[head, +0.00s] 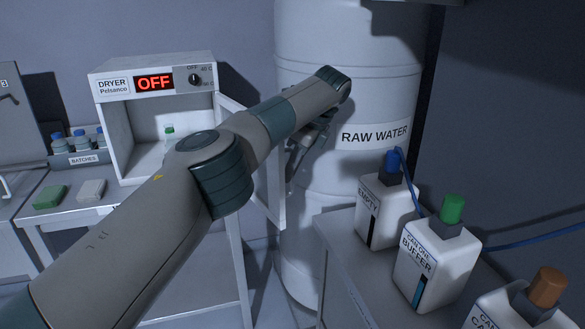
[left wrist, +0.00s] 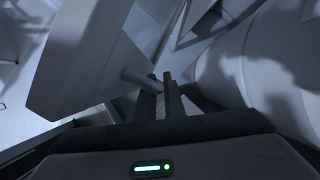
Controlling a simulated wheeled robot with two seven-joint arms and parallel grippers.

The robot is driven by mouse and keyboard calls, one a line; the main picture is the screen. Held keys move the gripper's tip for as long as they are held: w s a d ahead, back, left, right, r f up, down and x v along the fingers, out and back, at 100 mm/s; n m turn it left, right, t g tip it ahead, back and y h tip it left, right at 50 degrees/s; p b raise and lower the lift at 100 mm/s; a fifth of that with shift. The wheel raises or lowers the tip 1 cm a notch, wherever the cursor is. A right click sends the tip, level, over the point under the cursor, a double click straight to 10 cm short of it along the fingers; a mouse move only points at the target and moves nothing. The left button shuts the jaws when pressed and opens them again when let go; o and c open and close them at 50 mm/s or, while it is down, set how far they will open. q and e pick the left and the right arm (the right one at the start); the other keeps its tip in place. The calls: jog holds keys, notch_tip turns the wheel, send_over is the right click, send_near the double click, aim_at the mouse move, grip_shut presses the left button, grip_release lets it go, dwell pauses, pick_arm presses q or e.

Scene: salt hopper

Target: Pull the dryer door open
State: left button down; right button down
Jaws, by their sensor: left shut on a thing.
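The dryer (head: 155,62) is a white box at the left with a red OFF display. Its door (head: 275,195) stands swung out to the right, so the inside shows, with a small green-capped item (head: 169,131) in it. My left arm crosses in front and hides part of the dryer and door. My left gripper (head: 296,160) is at the door's outer side, partly hidden by the arm. In the left wrist view the gripper (left wrist: 162,88) is shut on the door handle (left wrist: 138,78), a short bar on the door panel (left wrist: 90,60). My right gripper is out of view.
The RAW WATER tank (head: 345,170) stands close behind and right of the door and gripper. White cans, including EMPTY (head: 378,215) and CAN ONE BUFFER (head: 430,265), stand on a bench at right. Blue-capped bottles (head: 78,143), a green block (head: 50,196) and a pale block (head: 92,189) are at left.

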pick_arm(q)
jog(key=shift+w, duration=0.1)
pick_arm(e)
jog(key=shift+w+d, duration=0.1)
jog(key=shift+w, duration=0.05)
pick_arm(q)
jog(key=c, duration=2.1)
grip_release()
jog(key=shift+r, duration=0.1)
